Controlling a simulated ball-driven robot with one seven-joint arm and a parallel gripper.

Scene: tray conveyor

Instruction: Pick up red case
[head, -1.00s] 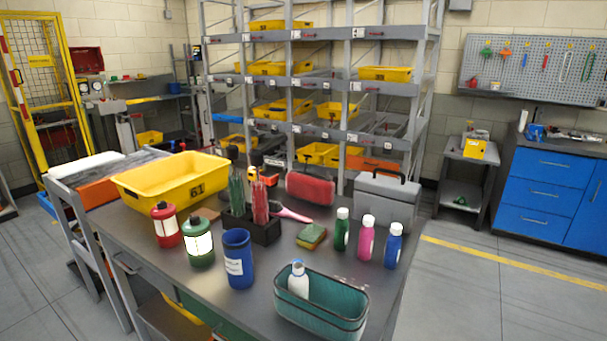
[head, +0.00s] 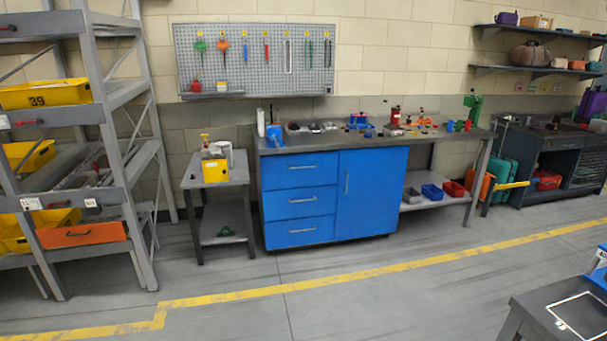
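The red case that lay on the steel table a second ago is out of view now. A small red box-like item (head: 548,180) sits low under the far right bench, too small to tell what it is. A red bin (head: 453,189) stands on the shelf under the middle workbench. My gripper is not in view.
A blue cabinet (head: 372,195) with drawers stands under the workbench against the wall. A small grey side table (head: 212,184) is left of it, then a rack (head: 120,95) with yellow bins. A dark table corner (head: 540,312) shows at bottom right. The floor between is open.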

